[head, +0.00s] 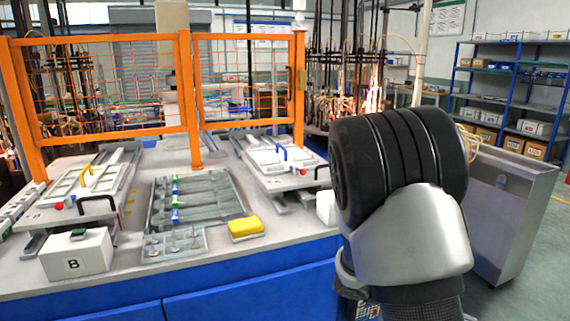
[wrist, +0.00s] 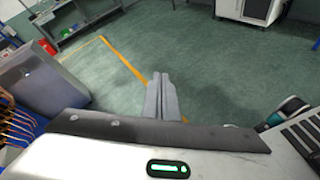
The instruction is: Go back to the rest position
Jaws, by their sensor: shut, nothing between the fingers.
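My gripper shows in the wrist view (wrist: 163,78), with its two grey fingers pressed together and nothing between them. It hangs over the bare green floor, away from the workbench. In the head view, my arm's black and silver links fill the right of centre, in front of the bench's right end. The gripper's fingers are hidden in the head view.
The workbench (head: 250,268) has a blue front. On it are a box marked B (head: 76,256), a grey tray (head: 160,205), a yellow block (head: 245,228) and two white fixtures. An orange guard frame (head: 187,100) stands behind. A metal cabinet (head: 508,215) is at right.

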